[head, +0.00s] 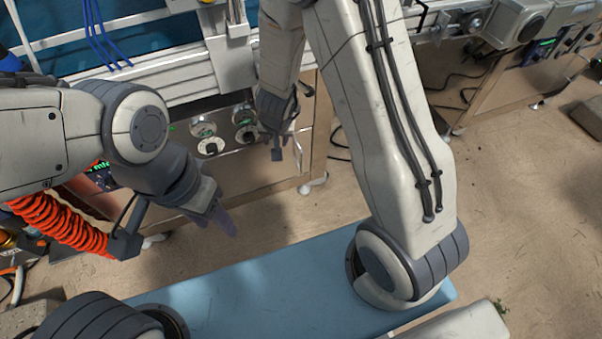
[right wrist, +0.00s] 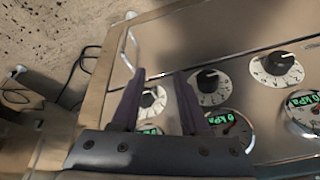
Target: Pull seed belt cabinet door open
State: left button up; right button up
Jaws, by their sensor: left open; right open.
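The cabinet (head: 235,172), a brown metallic box with dials and gauges, stands under the white frame in the head view. Its panel (right wrist: 185,45) also fills much of the right wrist view, with a thin curved metal handle (right wrist: 127,48) near its left edge. The panel looks flush; I cannot tell for sure which part is the door. My right gripper (head: 284,152) is in front of the cabinet's right part. In the right wrist view its two dark fingers (right wrist: 157,78) are apart and empty, short of the handle. My left gripper (head: 222,222) is open and empty, left of the right one.
Black knobs (right wrist: 208,81) and gauges with green displays (right wrist: 300,98) sit on the panel near my right fingers. A light blue surface (head: 265,285) lies in front. Loose cables (right wrist: 75,85) run beside the cabinet. Floor (head: 520,190) on the right is largely clear.

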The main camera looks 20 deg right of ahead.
jog(key=m+h+b, duration=0.2)
jog(key=b, duration=0.1)
send_near(301, 160)
jog(key=shift+g, duration=0.3)
jog(key=b+x, duration=0.3)
jog(key=x, duration=0.2)
jog(key=b+x, duration=0.3)
jog(key=x, duration=0.2)
jog(key=shift+w, duration=0.3)
pick_arm(q)
notch_tip(301, 160, down, 12)
jog(key=shift+r+b, duration=0.15)
jog(key=shift+b, duration=0.2)
pick_arm(e)
jog(key=shift+w+d+f, duration=0.15)
jog(key=shift+w+f, duration=0.05)
jog(key=shift+f, duration=0.2)
grip_shut()
